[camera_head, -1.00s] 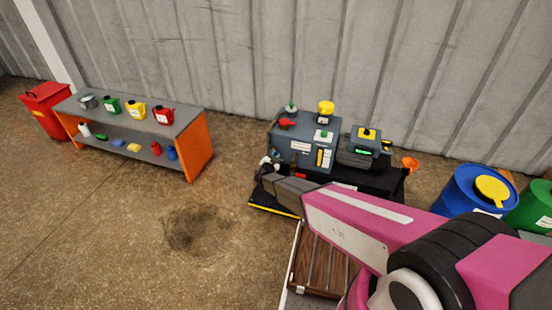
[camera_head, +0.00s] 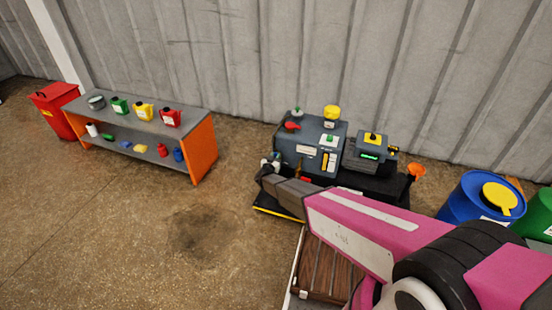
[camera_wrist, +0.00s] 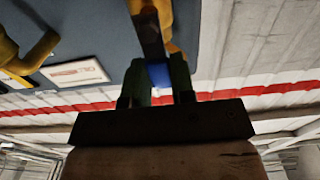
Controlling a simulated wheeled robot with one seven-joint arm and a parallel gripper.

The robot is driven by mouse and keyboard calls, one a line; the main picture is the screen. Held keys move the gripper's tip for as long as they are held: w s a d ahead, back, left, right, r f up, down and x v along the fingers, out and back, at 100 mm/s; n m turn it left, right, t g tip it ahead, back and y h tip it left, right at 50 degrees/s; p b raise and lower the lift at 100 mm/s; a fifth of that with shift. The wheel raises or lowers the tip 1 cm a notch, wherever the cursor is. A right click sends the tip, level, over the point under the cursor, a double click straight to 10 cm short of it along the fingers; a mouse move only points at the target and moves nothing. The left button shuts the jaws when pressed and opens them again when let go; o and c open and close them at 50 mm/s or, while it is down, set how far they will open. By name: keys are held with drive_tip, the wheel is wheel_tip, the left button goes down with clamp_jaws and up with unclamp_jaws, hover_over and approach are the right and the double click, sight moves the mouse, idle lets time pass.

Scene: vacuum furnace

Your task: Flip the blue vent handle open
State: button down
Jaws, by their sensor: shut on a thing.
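In the wrist view, a small blue part (camera_wrist: 159,75), which looks like the vent handle, sits between the dark fingers of my gripper (camera_wrist: 157,88). My gripper is shut on it. A dark bar and yellow-brown parts stand just beyond and hide some of the blue part. The grey-blue furnace body (camera_head: 290,150) stands by the wall in the head view, and its panel (camera_wrist: 100,25) fills the top of the wrist view. In the head view my arm reaches to the furnace's left front side. The fingertips and the blue handle cannot be made out there.
A red knob (camera_head: 292,127) and a yellow-topped part (camera_head: 332,112) are on the furnace. A grey unit with a green display (camera_head: 369,155) stands to its right. A shelf with orange ends (camera_head: 203,150) stands left. A blue drum (camera_head: 462,200) stands right. The floor at left is clear.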

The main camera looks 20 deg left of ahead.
idle(0.4)
drive_tip(key=c, duration=1)
unclamp_jaws()
drive_tip(key=shift+o, duration=0.2)
drive_tip(key=s, duration=1)
drive_tip(key=shift+s+a, duration=0.4)
drive_tip(key=shift+a, duration=0.05)
